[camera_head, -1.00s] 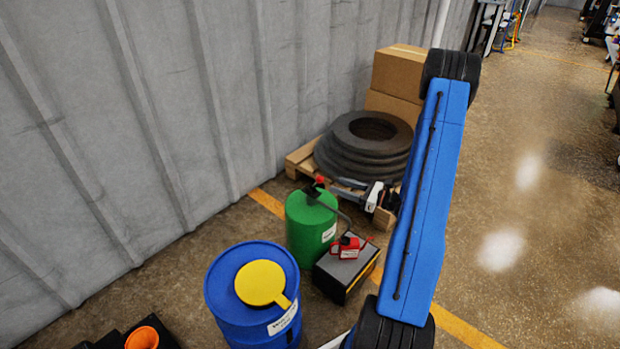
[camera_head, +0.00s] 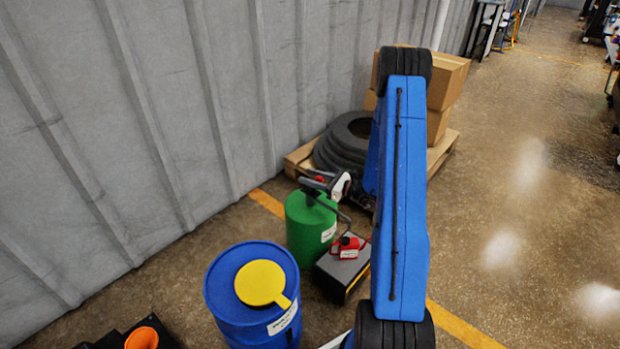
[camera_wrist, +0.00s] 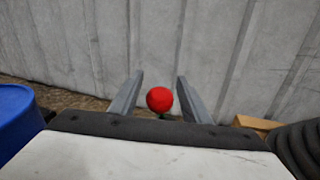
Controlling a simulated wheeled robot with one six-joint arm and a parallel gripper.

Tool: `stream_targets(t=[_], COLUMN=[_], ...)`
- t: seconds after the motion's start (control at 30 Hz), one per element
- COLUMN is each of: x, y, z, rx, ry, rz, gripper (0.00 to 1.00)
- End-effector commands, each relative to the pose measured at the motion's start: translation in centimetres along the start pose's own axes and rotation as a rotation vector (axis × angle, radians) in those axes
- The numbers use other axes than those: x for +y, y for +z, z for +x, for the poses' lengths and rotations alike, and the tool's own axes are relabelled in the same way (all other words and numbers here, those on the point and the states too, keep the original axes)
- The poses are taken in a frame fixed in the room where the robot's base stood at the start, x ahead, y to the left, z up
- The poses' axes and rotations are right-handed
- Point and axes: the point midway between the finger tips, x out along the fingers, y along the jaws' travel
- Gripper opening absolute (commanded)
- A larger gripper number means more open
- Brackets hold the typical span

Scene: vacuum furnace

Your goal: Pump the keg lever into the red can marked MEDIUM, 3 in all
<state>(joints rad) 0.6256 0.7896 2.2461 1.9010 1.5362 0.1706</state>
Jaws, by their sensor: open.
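The green keg (camera_head: 309,228) stands on the floor near the wall, with a white label on its side. Its lever ends in a red knob (camera_wrist: 159,99), seen in the wrist view between my two open fingers, with a gap on each side. In the head view my gripper (camera_head: 313,181) is over the top of the keg and partly covers the knob. A small red can (camera_head: 349,247) with a white label too small to read sits on a dark box (camera_head: 342,275) to the right of the keg. A thin spout bends from the keg towards the can.
A blue drum (camera_head: 232,312) with a yellow lid (camera_head: 262,283) stands in front of the keg. Behind it is a pallet (camera_head: 299,160) with tires (camera_head: 340,147) and cardboard boxes (camera_head: 448,82). The wall (camera_head: 150,110) is close on the left. Open floor lies right.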

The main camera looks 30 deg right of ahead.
Motion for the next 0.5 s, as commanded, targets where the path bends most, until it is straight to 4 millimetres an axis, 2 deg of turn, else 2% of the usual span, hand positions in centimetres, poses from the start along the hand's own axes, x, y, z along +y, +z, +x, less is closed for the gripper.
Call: stream_targets(t=[0.27,0.3,0.47,0.5], x=[0.01,0.01,0.01,0.02], y=[0.00,0.00,0.00,0.00], z=[0.15,0.14,0.13,0.13], rx=[0.000,0.000,0.000,0.000], ry=[0.000,0.000,0.001,0.001], rz=[0.000,0.000,0.000,0.000], gripper=[0.43,0.38,0.00,0.00])
